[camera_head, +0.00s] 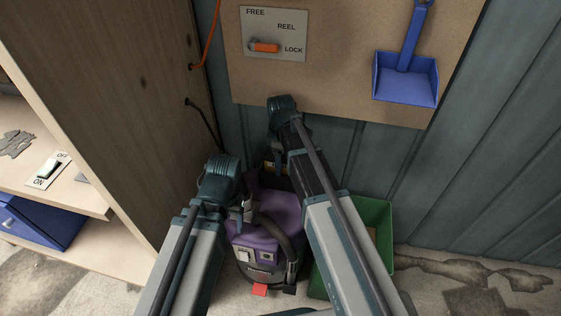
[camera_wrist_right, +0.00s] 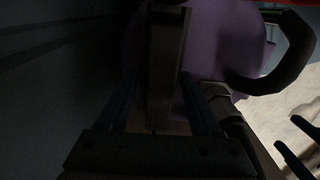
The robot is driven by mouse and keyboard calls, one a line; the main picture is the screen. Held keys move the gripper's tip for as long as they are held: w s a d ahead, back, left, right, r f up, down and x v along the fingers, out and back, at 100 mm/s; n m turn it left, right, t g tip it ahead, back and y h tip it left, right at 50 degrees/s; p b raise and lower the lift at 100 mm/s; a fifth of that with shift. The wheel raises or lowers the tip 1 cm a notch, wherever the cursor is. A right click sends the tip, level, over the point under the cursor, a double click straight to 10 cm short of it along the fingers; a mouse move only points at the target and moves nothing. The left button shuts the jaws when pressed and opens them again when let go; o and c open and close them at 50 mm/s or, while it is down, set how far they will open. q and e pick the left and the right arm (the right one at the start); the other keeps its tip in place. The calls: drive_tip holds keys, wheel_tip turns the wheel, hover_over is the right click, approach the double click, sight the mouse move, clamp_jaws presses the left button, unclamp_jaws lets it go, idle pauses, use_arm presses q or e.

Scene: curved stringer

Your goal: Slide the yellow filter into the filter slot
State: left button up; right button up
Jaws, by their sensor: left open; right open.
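A purple and grey vacuum (camera_head: 275,215) stands on the floor against the wall; its purple body (camera_wrist_right: 215,45) also shows in the right wrist view. A small yellow patch (camera_head: 269,168), possibly the yellow filter, shows behind the vacuum beside my right gripper (camera_head: 277,160), mostly hidden by my arm. My right gripper points down behind the vacuum and is open. In the dark right wrist view a grey upright bar (camera_wrist_right: 165,65) lies between its fingers; contact cannot be told. My left gripper (camera_head: 246,210) is open at the vacuum's left upper side. The filter slot cannot be made out.
A green bin (camera_head: 377,215) stands right of the vacuum, partly behind my right arm. A wooden shelf unit (camera_head: 110,100) with an ON/OFF switch (camera_head: 48,170) is at left. A board with a FREE/LOCK lever (camera_head: 264,46) and blue dustpan (camera_head: 405,75) hangs above.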

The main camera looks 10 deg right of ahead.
wheel_tip(320, 180, up, 12)
drive_tip(key=p, duration=1.2)
use_arm(q)
wheel_tip(320, 180, up, 12)
use_arm(e)
drive_tip(key=s+a+m, duration=0.3)
drive_tip(key=s+m, duration=0.1)
drive_tip(key=s, duration=0.6)
drive_tip(key=s+a+m+h, duration=0.1)
drive_tip(key=s+a+m, duration=0.2)
drive_tip(key=s, duration=0.7)
drive_tip(key=m, duration=0.2)
drive_tip(key=shift+a+m, duration=0.2)
drive_tip(key=shift+m, duration=0.1)
drive_tip(key=shift+r, duration=0.1)
use_arm(q)
wheel_tip(320, 180, up, 11)
drive_tip(key=p, duration=1)
drive_tip(key=shift+f, duration=0.15)
use_arm(e)
wheel_tip(320, 180, up, 11)
